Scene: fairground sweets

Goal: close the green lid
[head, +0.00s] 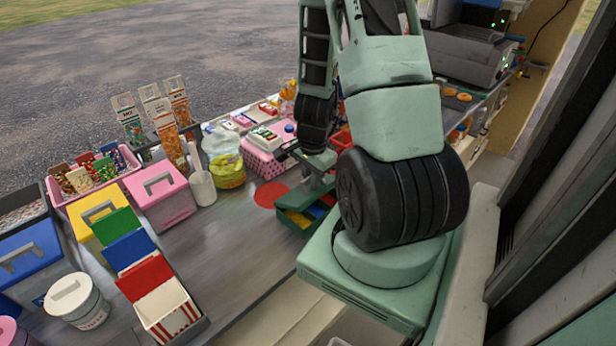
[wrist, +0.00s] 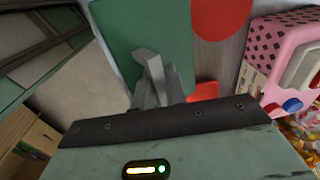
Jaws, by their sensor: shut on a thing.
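A green box (head: 290,224) stands on the counter below my gripper (head: 318,182), with red, yellow and blue pieces showing inside. In the wrist view a flat green panel (wrist: 128,35), apparently its lid, lies under the fingers. My gripper (wrist: 155,78) is shut at a small grey piece on or against this panel; its fingers hide most of what they hold. A bit of red (wrist: 204,91) shows beside the fingers. My arm covers part of the box in the head view, so the lid's exact angle is hard to tell.
A red disc (head: 270,195) lies flat on the counter beside the green box. A pink dotted box (head: 262,164) stands behind it. A bag of yellow-green sweets (head: 228,170) and a white pot (head: 202,187) stand to the left. Clear counter lies left of the box.

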